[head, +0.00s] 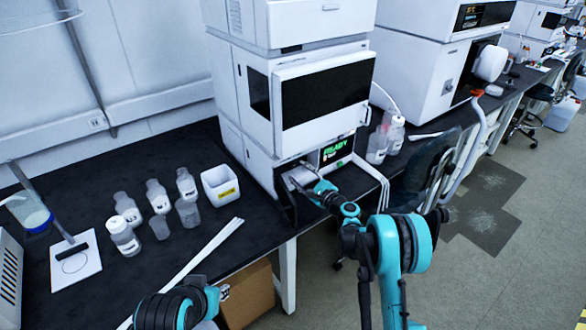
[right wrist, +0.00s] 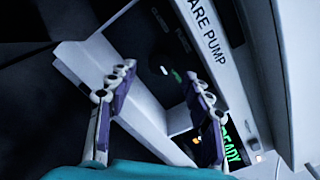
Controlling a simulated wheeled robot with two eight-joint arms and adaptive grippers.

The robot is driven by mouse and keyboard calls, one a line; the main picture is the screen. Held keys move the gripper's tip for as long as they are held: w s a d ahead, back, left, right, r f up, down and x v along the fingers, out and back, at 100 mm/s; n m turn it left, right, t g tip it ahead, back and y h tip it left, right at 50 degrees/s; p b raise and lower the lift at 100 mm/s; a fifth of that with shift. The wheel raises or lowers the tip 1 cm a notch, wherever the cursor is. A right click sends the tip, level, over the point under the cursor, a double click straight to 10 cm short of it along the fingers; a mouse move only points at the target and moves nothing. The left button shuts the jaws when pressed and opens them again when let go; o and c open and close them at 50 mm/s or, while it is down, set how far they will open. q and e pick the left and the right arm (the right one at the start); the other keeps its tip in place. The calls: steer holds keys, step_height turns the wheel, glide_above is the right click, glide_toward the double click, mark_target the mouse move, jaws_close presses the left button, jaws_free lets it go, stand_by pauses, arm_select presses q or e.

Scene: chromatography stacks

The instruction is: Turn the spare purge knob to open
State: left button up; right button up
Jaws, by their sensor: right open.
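The pump module with the green READY display (head: 338,148) is the lowest part of the white instrument stack. My right gripper (head: 300,178) reaches into its front opening in the head view. In the right wrist view, my right gripper (right wrist: 163,82) is open, its two fingers well apart and nothing held between them. A dark knob-like shape with a small white mark (right wrist: 165,70) shows just past and between the fingertips, on a dark panel. My left gripper is not visible.
A white box (head: 220,186) and several small bottles (head: 158,196) stand on the black bench left of the stack. Two bottles (head: 378,143) stand to its right. A chair (head: 428,170) is by the bench. A cardboard box (head: 248,295) is below the bench edge.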

steer(key=v, duration=0.6)
steer(key=shift+r, duration=0.1)
